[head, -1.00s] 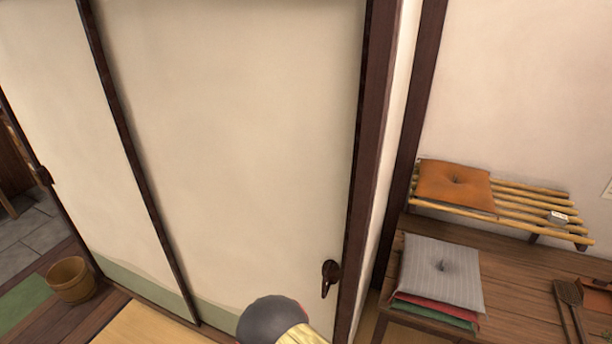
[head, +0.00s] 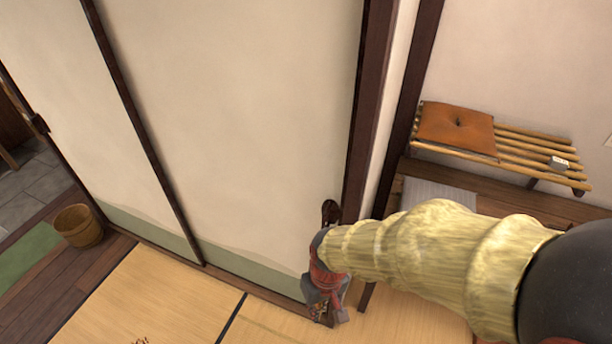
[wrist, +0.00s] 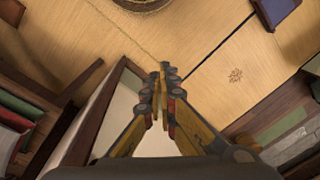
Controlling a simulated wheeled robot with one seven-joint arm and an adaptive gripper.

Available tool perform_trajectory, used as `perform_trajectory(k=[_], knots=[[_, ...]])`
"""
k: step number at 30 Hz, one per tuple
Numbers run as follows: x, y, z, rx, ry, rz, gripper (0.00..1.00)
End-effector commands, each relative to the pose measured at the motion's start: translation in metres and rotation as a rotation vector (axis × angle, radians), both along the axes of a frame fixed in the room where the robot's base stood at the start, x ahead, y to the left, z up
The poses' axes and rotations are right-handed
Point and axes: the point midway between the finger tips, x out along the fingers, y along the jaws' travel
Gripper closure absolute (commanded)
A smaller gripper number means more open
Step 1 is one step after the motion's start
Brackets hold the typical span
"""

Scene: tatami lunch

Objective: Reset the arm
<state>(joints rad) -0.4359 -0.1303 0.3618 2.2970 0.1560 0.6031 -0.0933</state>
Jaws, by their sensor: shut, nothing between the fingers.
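My gripper (head: 326,312) hangs low in the head view, in front of the sliding door's (head: 250,120) lower right part and above the tatami. My straw-covered arm reaches in from the right edge. In the wrist view my gripper (wrist: 165,72) is shut, its fingertips together with nothing between them. The door's dark handle (head: 330,210) shows just above my wrist; whether they touch cannot be told.
A wooden bucket (head: 77,226) stands at the left.

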Motion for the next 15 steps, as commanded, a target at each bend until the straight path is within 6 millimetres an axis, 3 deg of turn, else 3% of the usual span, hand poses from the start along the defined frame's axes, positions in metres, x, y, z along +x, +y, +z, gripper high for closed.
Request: perform_trajectory(k=[3, 10, 15], knots=[[-0.01, -0.036, 0.05, -0.013, -0.022, -0.081, 1.0], [-0.029, -0.1, 0.127, -0.026, -0.152, -0.199, 1.0], [-0.029, -0.133, 0.178, -0.003, -0.344, -0.295, 1.0]])
